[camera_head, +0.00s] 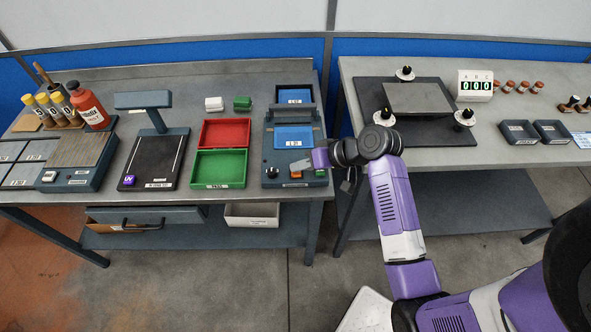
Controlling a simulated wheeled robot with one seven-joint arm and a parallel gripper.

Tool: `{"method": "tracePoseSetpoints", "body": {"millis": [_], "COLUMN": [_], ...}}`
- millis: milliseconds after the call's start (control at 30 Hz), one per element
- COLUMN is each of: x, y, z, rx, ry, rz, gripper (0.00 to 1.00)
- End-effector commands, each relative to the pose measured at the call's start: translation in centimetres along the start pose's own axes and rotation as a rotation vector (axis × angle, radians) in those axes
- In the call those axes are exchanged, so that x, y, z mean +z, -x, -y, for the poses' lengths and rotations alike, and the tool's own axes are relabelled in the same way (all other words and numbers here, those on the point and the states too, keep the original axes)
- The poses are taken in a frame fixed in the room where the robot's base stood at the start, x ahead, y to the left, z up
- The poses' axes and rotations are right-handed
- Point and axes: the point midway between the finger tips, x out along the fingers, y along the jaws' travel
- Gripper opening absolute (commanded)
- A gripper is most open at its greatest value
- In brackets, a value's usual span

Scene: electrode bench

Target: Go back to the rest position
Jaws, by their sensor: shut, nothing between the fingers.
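My gripper (301,166) is at the end of my purple and grey arm, which reaches in from the lower right. The gripper is small in the head view and looks shut and empty. It is over the front part of a dark blue device (259,168) at the right end of the left bench. That device has blue panels, a black knob (271,170) and an orange button (296,175). I cannot tell whether the gripper touches the device. Part of the device's right side is hidden by my wrist.
The left bench also holds a red tray (226,121), a green tray (191,168), a UV lamp stand (152,160) and a red bottle (90,104). The right bench holds a black platform (434,142), a counter display (475,85) and small dark trays. A floor gap separates the benches.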

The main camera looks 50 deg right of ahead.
Motion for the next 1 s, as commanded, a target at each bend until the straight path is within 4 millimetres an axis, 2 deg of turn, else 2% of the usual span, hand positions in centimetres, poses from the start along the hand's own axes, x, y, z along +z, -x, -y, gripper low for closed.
{"method": "tracePoseSetpoints", "body": {"millis": [400,767,1000], "x": [-0.7,-0.7,-1.5], "y": [1.0,1.0,2.2], "z": [0.8,0.8,1.6], "rx": [0.000,0.000,0.000], "ry": [0.000,0.000,0.000], "rz": [0.002,0.001,0.001], "gripper": [0.00,0.00,0.00]}}
